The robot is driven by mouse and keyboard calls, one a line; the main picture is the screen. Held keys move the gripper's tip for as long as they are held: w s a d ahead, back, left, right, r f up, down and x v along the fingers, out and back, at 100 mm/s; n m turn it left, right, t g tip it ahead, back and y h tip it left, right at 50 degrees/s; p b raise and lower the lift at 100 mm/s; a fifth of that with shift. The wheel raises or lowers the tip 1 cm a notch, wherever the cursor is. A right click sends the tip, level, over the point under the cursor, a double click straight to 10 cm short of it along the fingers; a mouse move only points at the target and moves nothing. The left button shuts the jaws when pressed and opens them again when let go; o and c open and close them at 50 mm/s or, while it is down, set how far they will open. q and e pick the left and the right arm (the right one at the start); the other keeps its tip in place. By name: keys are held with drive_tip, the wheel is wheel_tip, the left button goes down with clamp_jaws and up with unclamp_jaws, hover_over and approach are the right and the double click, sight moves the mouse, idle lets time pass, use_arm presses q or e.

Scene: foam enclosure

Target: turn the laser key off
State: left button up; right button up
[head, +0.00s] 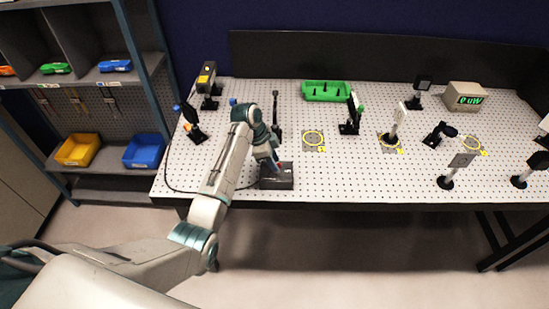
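A small black box (284,183), which looks like the laser's control box, sits at the front edge of the perforated table. My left gripper (277,165) reaches down onto its top left part, with a small red spot beside the fingertips. The gripper covers that part of the box, so the key is hidden and I cannot tell whether the fingers hold it. The black and yellow laser head (207,78) stands on a post at the back left. The meter box (466,95) at the back right shows green characters, seemingly ending in uW. My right gripper is not in view.
Posts with optics stand around the table, including one (275,115) just behind my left gripper. A green tray (326,91) lies at the back. A dark cable (168,165) runs along the left side. A shelf with blue and yellow bins (78,150) stands left.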

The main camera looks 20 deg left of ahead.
use_arm(q)
drive_tip(key=shift+d+f, duration=0.2)
drive_tip(key=shift+f, duration=0.25)
drive_tip(key=shift+c, duration=0.2)
clamp_jaws()
